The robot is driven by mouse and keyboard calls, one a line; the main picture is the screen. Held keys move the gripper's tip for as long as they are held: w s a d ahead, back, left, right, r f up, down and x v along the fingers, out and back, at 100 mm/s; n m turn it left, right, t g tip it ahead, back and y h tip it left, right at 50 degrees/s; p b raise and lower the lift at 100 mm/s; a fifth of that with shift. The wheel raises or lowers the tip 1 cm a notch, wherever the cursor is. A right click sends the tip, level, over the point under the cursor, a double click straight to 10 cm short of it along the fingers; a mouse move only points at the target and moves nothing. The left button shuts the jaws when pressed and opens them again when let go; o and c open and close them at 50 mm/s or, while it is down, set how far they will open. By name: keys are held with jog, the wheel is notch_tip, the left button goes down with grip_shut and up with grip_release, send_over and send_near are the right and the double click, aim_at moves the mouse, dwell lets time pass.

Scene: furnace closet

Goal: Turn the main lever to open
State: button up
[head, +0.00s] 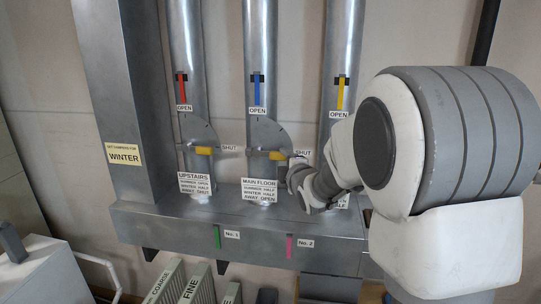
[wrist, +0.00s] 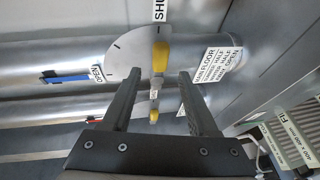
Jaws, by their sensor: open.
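The main floor lever (head: 277,155) has a yellow handle on the middle vertical duct, beside a half-round plate. It lies level, pointing right toward the SHUT label (head: 302,153). Its OPEN label (head: 257,111) is higher on the duct, below a blue strip (head: 257,92). In the wrist view the yellow handle (wrist: 160,55) is ahead of and between my open fingertips, with no contact visible. My gripper (wrist: 160,75) is empty. In the head view my gripper (head: 290,172) is just right of and below the lever, its fingers partly hidden by my wrist.
The upstairs lever (head: 204,151) is on the duct to the left, also at SHUT. The right duct (head: 342,50) is partly hidden by my arm. A horizontal metal box (head: 160,225) runs below, with green and pink tabs. Labelled slotted panels (head: 190,285) stand beneath it.

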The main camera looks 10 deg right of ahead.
aim_at(278, 157)
jog(key=w, duration=0.2)
jog(key=w+f, duration=0.1)
jog(key=w, duration=0.2)
jog(key=w+p, duration=0.1)
jog(key=w, duration=0.2)
jog(key=shift+a+f, duration=0.25)
jog(key=shift+a, duration=0.05)
jog(key=shift+s, duration=0.1)
grip_shut()
dwell(1.0)
